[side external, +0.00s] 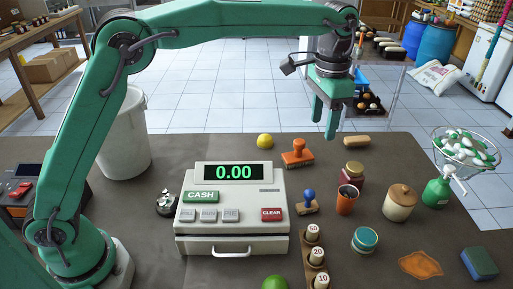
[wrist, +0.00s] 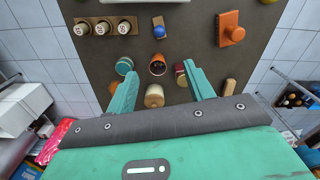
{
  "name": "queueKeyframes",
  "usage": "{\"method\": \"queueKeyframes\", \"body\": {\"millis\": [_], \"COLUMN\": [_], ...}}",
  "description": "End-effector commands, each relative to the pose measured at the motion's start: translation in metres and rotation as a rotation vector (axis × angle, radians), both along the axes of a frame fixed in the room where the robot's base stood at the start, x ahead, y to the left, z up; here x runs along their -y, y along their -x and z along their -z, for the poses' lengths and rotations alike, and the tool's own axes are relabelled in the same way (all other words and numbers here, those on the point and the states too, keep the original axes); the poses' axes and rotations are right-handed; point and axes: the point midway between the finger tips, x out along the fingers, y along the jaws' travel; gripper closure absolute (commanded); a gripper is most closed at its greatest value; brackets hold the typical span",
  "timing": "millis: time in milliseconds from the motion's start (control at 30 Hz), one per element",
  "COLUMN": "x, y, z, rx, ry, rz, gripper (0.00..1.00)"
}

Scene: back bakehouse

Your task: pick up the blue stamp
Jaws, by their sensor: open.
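The blue stamp (side external: 308,198) stands upright on the brown table, just right of the cash register. It has a round blue handle on a tan base. In the wrist view the blue stamp (wrist: 159,28) is near the top centre, beyond my fingertips. My gripper (side external: 325,124) is open and empty, pointing down, well above the table and beyond the stamp in the side view. In the wrist view my gripper (wrist: 161,72) has its fingers spread around the view of an orange cup, with the blue stamp farther up.
An orange stamp (side external: 298,155), the cash register (side external: 232,215), an orange cup (side external: 346,201), a dark red jar (side external: 352,176) and a rack of round-topped stamps (side external: 315,258) surround the blue stamp. A bread roll (side external: 356,141) lies at the far edge.

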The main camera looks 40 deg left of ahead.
Motion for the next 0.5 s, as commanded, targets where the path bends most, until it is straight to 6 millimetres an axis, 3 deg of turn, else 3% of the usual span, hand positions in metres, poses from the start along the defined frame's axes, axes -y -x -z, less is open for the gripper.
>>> {"method": "queueKeyframes", "body": {"millis": [167,300,500], "x": [-0.001,-0.001,0.0], "y": [0.001,0.001,0.0], "z": [0.058,0.116,0.167], "rx": [-0.008,-0.008,-0.002], "ry": [-0.004,-0.004,-0.001], "rz": [0.0,-0.001,-0.001], "gripper": [0.47,0.47,0.47]}}
